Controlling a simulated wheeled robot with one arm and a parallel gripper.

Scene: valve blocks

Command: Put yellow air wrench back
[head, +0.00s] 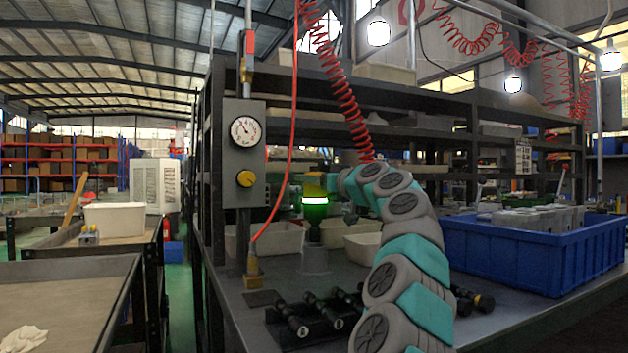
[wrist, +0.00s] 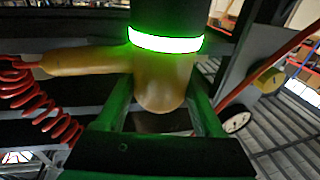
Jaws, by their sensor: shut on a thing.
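The yellow air wrench (wrist: 160,82) fills the upper middle of the wrist view, its body between the two green fingers of my gripper (wrist: 162,98). Its handle (wrist: 85,61) points left, with a red coiled hose (wrist: 18,88) at its end. A dark part with a glowing green ring (wrist: 165,40) adjoins the body. In the head view, the wrench (head: 314,184) shows as a small yellow patch at my gripper (head: 326,182), above the glowing ring (head: 315,200). A grey round stand (head: 315,258) is below, on the bench. Whether wrench and stand touch is unclear.
A grey post carries a gauge (head: 246,131) and yellow knob (head: 246,179) left of the wrench. Black-handled tools (head: 310,318) lie on the bench in front. White bins (head: 270,237) stand behind. A blue crate (head: 530,255) is at right. A red hose (head: 290,130) hangs nearby.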

